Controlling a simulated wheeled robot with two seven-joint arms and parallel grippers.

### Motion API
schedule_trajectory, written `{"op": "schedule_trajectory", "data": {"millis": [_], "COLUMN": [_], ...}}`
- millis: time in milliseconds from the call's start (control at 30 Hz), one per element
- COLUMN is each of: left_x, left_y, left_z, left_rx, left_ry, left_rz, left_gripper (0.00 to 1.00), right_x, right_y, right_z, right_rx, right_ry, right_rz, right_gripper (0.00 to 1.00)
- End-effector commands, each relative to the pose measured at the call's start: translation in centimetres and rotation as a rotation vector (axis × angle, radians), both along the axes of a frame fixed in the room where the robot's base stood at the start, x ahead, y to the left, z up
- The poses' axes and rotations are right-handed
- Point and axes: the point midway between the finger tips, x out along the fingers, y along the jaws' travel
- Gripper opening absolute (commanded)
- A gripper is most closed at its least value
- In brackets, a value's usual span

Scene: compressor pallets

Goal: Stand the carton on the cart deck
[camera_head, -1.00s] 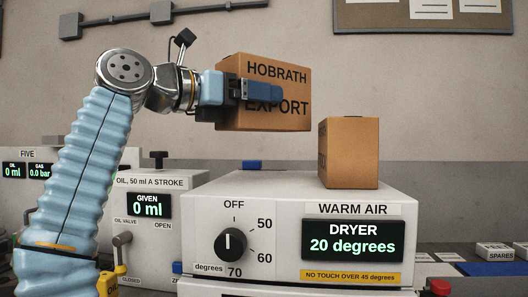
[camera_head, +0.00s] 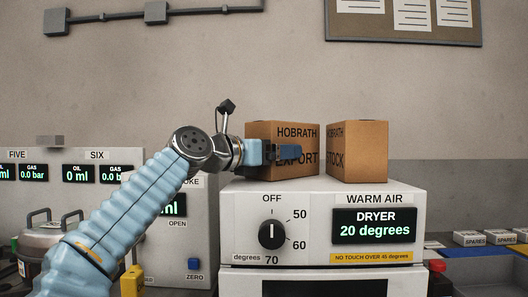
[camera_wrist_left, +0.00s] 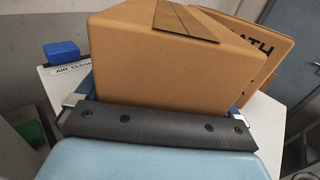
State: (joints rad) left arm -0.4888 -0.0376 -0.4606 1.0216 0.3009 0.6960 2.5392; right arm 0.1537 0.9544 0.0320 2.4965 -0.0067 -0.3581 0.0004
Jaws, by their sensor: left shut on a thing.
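My left gripper (camera_head: 288,153) is shut on a brown carton (camera_head: 282,134) marked HOBRATH EXPORT. The carton is upright, low over the left part of the white dryer's top; I cannot tell whether it touches. In the left wrist view the held carton (camera_wrist_left: 165,72) fills the middle, with a dark tape strip on top and the dark gripper pad (camera_wrist_left: 150,125) across its near side. A cart deck does not show in these frames. My right gripper is not in view.
A second carton (camera_head: 360,150) marked HOBRATH STOCK stands close right of the held one on the dryer (camera_head: 318,264), which reads 20 degrees. A metal pot (camera_head: 48,240) stands at left. Small SPARES boxes (camera_head: 470,238) lie at right.

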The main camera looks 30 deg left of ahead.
Motion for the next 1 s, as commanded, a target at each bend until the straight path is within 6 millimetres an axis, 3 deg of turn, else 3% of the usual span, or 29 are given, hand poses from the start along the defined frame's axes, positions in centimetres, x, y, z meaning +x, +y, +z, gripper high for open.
{"op": "schedule_trajectory", "data": {"millis": [267,300,567,667,1000], "left_x": [-0.1,-0.1,-0.1,-1.2,-8.4], "left_y": [0.0,0.0,0.0,0.3,2.2], "left_z": [-0.1,-0.1,0.2,0.0,0.0], "left_rx": [-0.001,0.000,0.001,-0.001,0.000], "left_ry": [-0.003,0.000,-0.001,-0.002,-0.002], "left_rz": [0.000,-0.001,-0.001,-0.002,0.002], "left_gripper": [0.42,1.00,1.00,1.00,1.00], "right_x": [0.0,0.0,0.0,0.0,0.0], "right_y": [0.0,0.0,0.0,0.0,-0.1], "right_z": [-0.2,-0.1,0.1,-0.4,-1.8], "right_rx": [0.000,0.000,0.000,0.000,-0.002], "right_ry": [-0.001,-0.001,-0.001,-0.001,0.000], "right_rz": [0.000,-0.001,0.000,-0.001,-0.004], "right_gripper": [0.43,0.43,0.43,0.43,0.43]}}
